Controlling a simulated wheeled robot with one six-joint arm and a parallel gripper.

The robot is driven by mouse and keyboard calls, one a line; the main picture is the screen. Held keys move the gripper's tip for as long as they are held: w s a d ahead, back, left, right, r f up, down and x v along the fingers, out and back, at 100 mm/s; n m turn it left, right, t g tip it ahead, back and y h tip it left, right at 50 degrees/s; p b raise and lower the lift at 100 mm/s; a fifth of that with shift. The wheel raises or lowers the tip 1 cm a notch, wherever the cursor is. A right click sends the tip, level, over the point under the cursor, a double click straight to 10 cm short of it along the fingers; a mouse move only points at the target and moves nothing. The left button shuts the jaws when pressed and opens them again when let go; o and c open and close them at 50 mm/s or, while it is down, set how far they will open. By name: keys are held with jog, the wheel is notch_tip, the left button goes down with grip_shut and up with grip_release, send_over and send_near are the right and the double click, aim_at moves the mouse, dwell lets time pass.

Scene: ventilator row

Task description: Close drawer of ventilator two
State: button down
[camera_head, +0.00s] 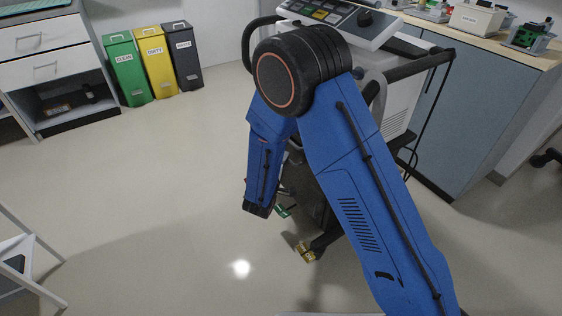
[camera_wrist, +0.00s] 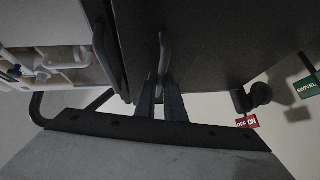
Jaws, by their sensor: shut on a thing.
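The ventilator (camera_head: 398,100) is a pale unit on a dark wheeled cart, with a control panel (camera_head: 342,20) on top; no number can be read on it. In the wrist view, a dark grey drawer front (camera_wrist: 205,40) has an upright-looking bar handle (camera_wrist: 164,48). My gripper (camera_wrist: 161,88) has its two dark fingers close together at the end of this handle, shut on it. In the head view my blue arm hides the drawer and the gripper. How far the drawer stands out cannot be told.
A caster (camera_wrist: 262,94) with a red "OFF ON" tag (camera_wrist: 247,121) and a green "SWIVEL" tag (camera_wrist: 308,87) are near the cart. A cabinet (camera_head: 475,110) stands to the right. Three bins (camera_head: 155,62) stand at the back left. The floor left of the cart is clear.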

jog(key=shift+w+d, duration=0.75)
jog(key=shift+d, duration=0.2)
jog(key=c, duration=1.8)
grip_release()
jog(key=shift+d, duration=0.15)
jog(key=shift+c, duration=0.2)
jog(key=v, duration=1.7)
jog(key=shift+s, duration=0.15)
